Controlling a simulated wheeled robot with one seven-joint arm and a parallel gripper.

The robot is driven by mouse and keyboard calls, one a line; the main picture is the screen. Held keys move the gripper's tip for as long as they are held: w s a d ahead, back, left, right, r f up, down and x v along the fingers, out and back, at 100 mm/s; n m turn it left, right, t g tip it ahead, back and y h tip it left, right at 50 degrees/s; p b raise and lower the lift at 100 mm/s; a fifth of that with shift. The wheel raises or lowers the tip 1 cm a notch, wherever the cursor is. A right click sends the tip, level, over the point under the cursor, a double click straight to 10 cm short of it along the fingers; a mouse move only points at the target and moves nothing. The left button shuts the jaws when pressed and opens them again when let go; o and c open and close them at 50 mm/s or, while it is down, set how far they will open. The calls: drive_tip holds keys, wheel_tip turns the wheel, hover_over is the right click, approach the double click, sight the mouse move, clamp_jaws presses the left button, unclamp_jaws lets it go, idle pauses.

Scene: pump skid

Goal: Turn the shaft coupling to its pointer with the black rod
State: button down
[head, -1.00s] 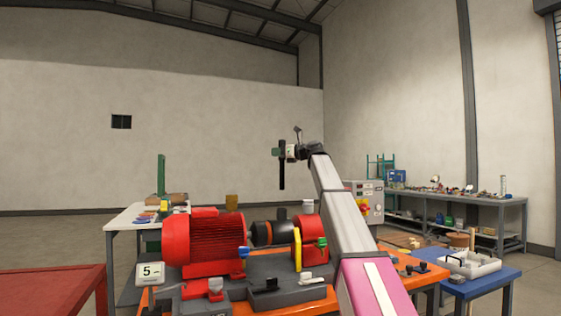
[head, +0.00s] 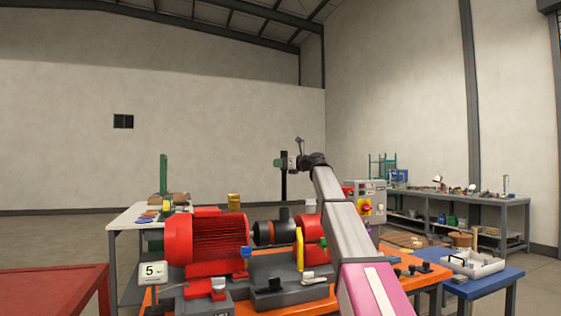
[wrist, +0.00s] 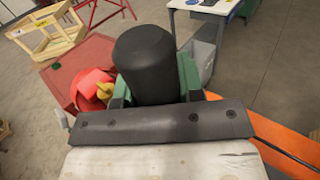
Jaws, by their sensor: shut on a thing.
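My gripper (head: 284,163) has green fingers and is shut on the black rod (head: 284,185), which hangs upright well above the skid. In the wrist view the rod (wrist: 145,60) stands large between the green fingers. The dark cylinder with an orange band, which looks like the shaft coupling (head: 272,232), lies between the red motor (head: 207,240) and the red pump housing (head: 310,230). A yellow upright piece (head: 299,247) stands at its right end; I cannot tell whether it is the pointer. The rod is apart from all of these.
A sign marked 5 (head: 153,272) stands at the skid's front left. A red table (head: 55,290) is at the left and a blue table (head: 480,278) with a white tray (head: 471,263) at the right. A grey control box (head: 366,205) stands behind my arm. The air around the rod is clear.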

drive_tip(key=shift+f, duration=3.7)
drive_tip(key=s+d+f+n+g+y, duration=0.1)
drive_tip(key=s+d+f+n+y, duration=0.1)
drive_tip(key=s, duration=0.4)
drive_tip(key=s+d+f+n+g+y, duration=0.1)
drive_tip(key=s+d+f+n+y, duration=0.1)
drive_tip(key=s+f+n+y, duration=0.3)
drive_tip(key=s+d+f+n+g+y, duration=0.1)
drive_tip(key=s+d+f+n+y, duration=0.2)
drive_tip(key=s+n, duration=0.3)
drive_tip(key=shift+s+f+g, duration=0.15)
drive_tip(key=shift+s+g, duration=0.25)
drive_tip(key=shift+s, duration=0.75)
